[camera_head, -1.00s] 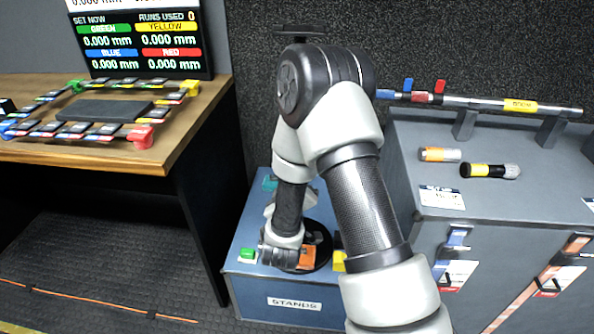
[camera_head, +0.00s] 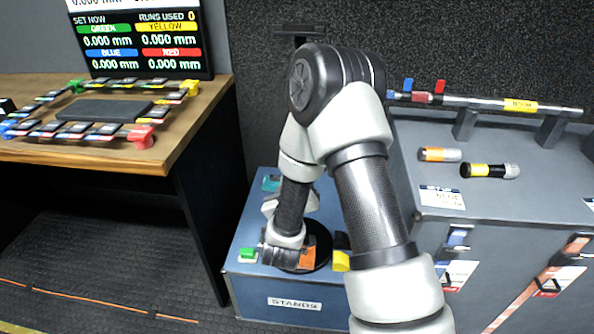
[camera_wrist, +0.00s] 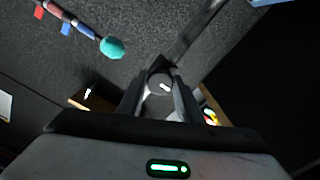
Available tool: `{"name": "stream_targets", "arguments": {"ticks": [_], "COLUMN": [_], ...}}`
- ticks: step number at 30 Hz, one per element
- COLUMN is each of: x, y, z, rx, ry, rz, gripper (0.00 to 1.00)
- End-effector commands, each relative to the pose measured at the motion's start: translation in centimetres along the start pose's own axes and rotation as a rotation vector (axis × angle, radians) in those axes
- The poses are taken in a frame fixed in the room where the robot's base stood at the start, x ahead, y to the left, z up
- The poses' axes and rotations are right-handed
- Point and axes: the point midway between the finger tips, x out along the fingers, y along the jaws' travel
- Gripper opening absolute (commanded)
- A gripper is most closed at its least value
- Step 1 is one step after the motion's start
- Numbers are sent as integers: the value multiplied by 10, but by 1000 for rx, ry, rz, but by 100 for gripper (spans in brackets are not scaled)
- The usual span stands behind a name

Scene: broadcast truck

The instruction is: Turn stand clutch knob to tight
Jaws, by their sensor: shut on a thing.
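The clutch knob (camera_wrist: 158,83) is a small round grey knob with a short white mark, in the middle of the wrist view. The mark slants slightly down to the right. My gripper (camera_wrist: 160,92) has one dark finger on each side of the knob and is shut on it. A dark stand pole (camera_wrist: 197,28) runs up to the right behind the knob. In the head view my arm covers the knob and fingertips; only a dark crossbar (camera_head: 306,30) shows above my elbow. Any tight or loose lettering cannot be made out.
A blue box (camera_head: 245,285) labelled STANDS, with green, orange and yellow pieces, is below my arm. A grey cabinet (camera_head: 405,160) bearing a clipped pole (camera_head: 490,103) stands right; a wooden desk (camera_head: 190,125) stands left. The wrist view shows a teal ball (camera_wrist: 112,47).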

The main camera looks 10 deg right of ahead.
Motion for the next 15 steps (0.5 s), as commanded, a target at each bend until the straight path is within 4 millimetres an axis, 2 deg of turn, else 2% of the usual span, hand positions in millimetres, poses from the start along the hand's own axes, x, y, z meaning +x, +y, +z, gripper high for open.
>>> {"name": "stream_targets", "arguments": {"ticks": [1,4,15], "x": [-1,0,-5], "y": [-1,-1,-1], "z": [0,0,0], "rx": [0,0,-1], "ry": [0,0,-1], "rz": [-3,-2,-2], "gripper": [36,51,51]}}
